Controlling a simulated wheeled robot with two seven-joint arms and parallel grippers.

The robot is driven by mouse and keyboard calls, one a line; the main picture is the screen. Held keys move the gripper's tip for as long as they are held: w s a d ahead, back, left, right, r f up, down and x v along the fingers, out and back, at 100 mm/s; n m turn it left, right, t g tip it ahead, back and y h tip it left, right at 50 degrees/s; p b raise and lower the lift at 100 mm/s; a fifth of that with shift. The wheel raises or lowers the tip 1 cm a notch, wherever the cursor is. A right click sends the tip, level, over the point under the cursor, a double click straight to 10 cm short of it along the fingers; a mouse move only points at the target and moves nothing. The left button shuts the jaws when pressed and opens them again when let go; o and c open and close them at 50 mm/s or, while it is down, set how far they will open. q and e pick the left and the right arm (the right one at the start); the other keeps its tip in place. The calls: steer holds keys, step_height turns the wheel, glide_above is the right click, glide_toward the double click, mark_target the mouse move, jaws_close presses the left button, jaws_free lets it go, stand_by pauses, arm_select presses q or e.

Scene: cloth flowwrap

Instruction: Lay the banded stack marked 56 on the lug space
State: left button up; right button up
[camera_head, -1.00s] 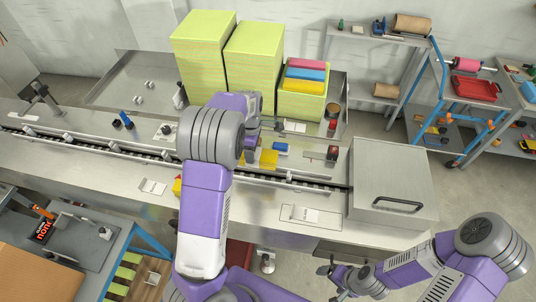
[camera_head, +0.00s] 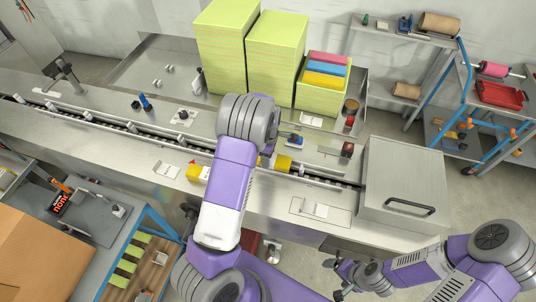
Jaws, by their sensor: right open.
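A lug conveyor (camera_head: 100,126) with upright pale lugs runs across the steel bench. A yellow stack (camera_head: 282,163) sits on it just right of my left forearm, and a small blue stack (camera_head: 293,140) lies behind it. Another yellow piece (camera_head: 197,172) shows at the bench's front side, left of the forearm. I cannot read a 56 on any of them. My left arm reaches over the conveyor and its gripper is hidden behind it. My right gripper (camera_head: 333,279) is open and empty at the lower right, in front of the bench and away from the stacks.
Tall green stacks (camera_head: 277,60) stand behind the conveyor. Pink, blue and yellow stacks lie on a shorter green one (camera_head: 322,98). A steel housing (camera_head: 405,170) covers the conveyor's right end. Shelves and a blue-framed cart stand at the right. A side table is at lower left.

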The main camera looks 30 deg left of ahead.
arm_select(q)
steer(key=o, duration=0.6)
steer(key=shift+s+f, duration=0.1)
steer(key=shift+f, duration=0.05)
steer(key=o, duration=0.4)
steer(key=shift+o, duration=0.2)
step_height(320, 180, up, 12)
steer(key=shift+r, duration=0.25)
